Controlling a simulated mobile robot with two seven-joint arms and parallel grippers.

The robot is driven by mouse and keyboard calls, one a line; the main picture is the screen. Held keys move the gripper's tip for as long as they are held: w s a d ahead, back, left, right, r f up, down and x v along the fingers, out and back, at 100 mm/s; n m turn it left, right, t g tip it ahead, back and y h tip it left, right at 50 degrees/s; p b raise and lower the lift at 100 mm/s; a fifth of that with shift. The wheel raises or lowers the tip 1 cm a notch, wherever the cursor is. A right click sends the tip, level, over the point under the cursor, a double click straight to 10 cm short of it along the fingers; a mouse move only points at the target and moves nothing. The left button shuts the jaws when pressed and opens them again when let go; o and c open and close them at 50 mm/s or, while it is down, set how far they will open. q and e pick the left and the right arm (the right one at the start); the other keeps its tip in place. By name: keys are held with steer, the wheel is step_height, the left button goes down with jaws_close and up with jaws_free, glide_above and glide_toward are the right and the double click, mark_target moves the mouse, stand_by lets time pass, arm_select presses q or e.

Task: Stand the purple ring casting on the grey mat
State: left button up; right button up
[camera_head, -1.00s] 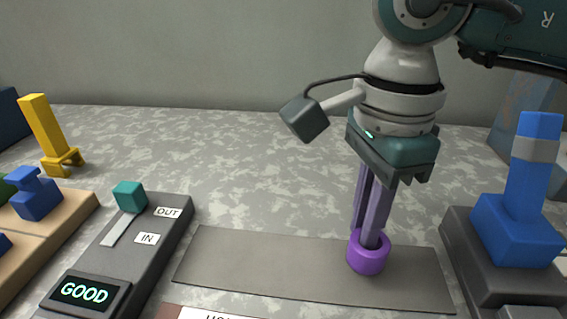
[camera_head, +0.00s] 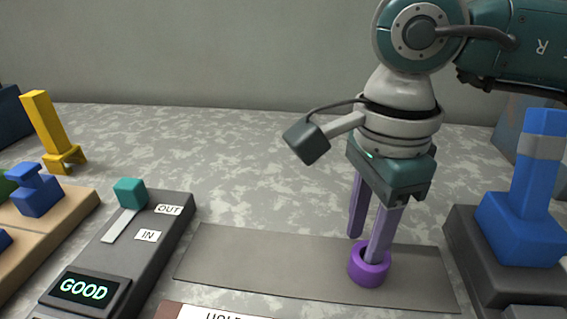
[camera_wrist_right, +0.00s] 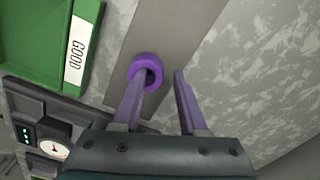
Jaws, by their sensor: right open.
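The purple ring casting (camera_head: 368,271) stands on the right part of the grey mat (camera_head: 250,262), its hole facing up. It also shows in the right wrist view (camera_wrist_right: 146,64). My right gripper (camera_head: 368,248) is open above the mat. In the head view one finger reaches down to the ring's hole, and the other finger is outside the ring, behind and to the left. Whether the inner finger touches the ring's wall cannot be told. My left gripper is not in view.
A blue tool (camera_head: 526,215) stands in a dark base right of the mat. Left of the mat is a grey panel with a teal slider knob (camera_head: 130,191), IN and OUT labels and a GOOD display (camera_head: 82,290). A yellow piece (camera_head: 50,135) stands farther left. A green tray (camera_wrist_right: 40,45) shows in the wrist view.

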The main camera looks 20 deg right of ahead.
mark_target(363, 242)
steer(key=shift+r, duration=0.25)
step_height(363, 242, up, 12)
steer(key=p, duration=0.1)
steer(key=shift+p, duration=0.4)
steer(key=shift+f, duration=0.1)
